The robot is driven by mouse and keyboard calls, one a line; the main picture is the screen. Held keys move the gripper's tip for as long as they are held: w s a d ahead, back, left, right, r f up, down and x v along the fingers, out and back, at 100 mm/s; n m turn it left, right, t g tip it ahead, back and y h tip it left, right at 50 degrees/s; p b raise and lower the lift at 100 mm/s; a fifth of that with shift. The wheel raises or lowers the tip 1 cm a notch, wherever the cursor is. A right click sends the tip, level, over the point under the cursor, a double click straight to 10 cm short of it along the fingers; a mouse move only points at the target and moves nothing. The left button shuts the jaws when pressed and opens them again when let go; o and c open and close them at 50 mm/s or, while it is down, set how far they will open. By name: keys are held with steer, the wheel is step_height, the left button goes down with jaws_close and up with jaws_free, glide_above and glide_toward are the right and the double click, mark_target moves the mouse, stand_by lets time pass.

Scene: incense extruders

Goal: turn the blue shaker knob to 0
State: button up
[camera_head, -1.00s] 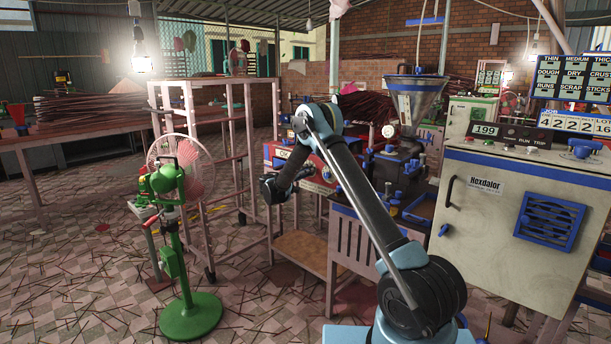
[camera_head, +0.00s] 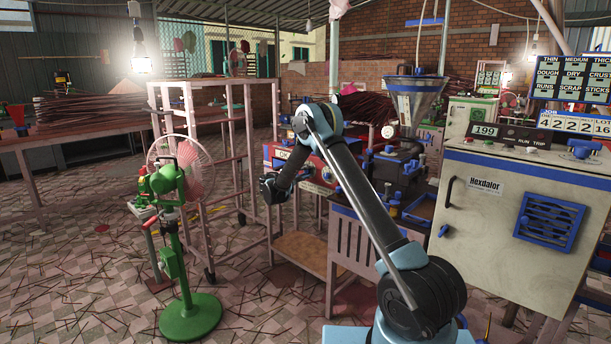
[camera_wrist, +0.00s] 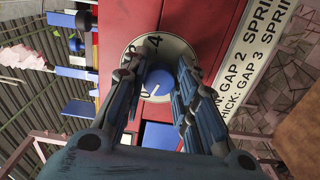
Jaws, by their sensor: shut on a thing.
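The blue knob (camera_wrist: 157,83) sits in the middle of a white round dial (camera_wrist: 165,48) on a red machine front in the wrist view. A white line marks the knob's face. A "4" shows at the dial's top; much of the dial's other lettering is hidden by my fingers. My gripper (camera_wrist: 158,84) has one finger on each side of the knob, shut on it. In the head view my gripper (camera_head: 272,188) is at the front of the red machine (camera_head: 312,170), and the knob cannot be made out there.
A white label strip with black "GAP" and "SPRING" lettering (camera_wrist: 250,65) lies right of the dial. Blue blocks (camera_wrist: 78,73) stick out at the left. In the head view a green fan (camera_head: 180,185) stands left of my arm and a cream cabinet (camera_head: 510,220) to the right.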

steer(key=shift+a, duration=0.15)
stand_by(0.4)
steer(key=o, duration=1)
steer(key=shift+w+f, duration=0.1)
steer(key=shift+f, duration=0.05)
steer(key=shift+o, duration=0.2)
steer(key=v, duration=1.2)
